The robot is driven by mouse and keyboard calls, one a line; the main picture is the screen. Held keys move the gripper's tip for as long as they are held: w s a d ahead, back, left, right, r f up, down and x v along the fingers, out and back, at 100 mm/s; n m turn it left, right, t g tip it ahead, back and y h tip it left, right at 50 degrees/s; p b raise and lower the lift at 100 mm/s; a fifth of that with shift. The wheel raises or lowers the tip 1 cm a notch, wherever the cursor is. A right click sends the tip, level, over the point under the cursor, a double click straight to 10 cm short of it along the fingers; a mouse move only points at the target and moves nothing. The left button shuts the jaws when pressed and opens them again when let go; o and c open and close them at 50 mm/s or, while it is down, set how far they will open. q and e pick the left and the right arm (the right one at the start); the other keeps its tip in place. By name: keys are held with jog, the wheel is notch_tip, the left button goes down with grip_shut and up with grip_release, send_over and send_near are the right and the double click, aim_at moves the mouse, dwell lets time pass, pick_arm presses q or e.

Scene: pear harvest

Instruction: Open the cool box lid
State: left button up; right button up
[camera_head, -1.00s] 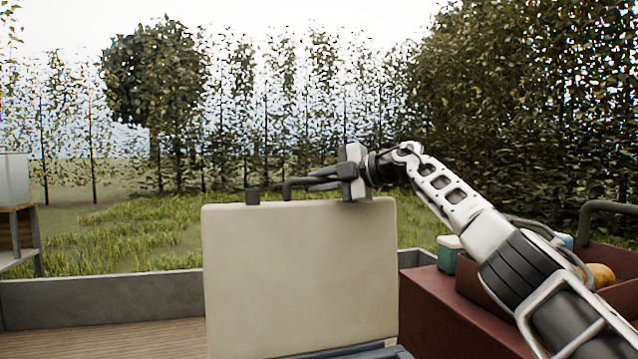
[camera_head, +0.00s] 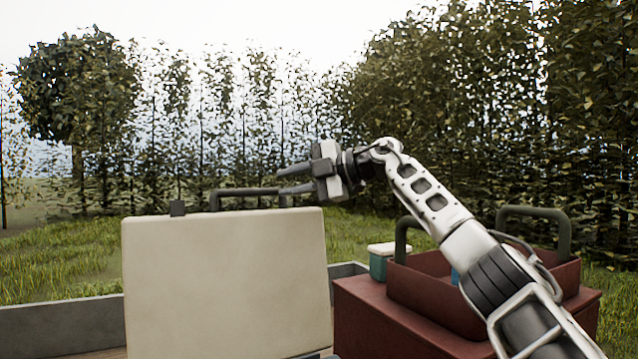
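The cool box lid (camera_head: 225,285) stands upright as a pale cream panel in the lower left middle of the head view. A dark handle (camera_head: 240,191) sticks up from its top edge, with a small dark block to its left. My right gripper (camera_head: 282,181) is at the lid's upper right corner, pointing left. Its two fingers are spread and hold nothing; the lower fingertip overlaps the handle's right end in the picture, and I cannot tell if they touch. The box body is almost wholly below the frame. My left gripper is not in view.
A dark red crate (camera_head: 417,284) with green handles stands on a red chest (camera_head: 372,317) at the right, partly behind my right arm. A teal container with a white lid (camera_head: 381,262) stands beside the crate. A low grey wall (camera_head: 60,330) runs behind the lid, with grass beyond.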

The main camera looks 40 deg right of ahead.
jog(key=v, duration=0.6)
jog(key=shift+s, duration=0.25)
jog(key=shift+d, duration=0.1)
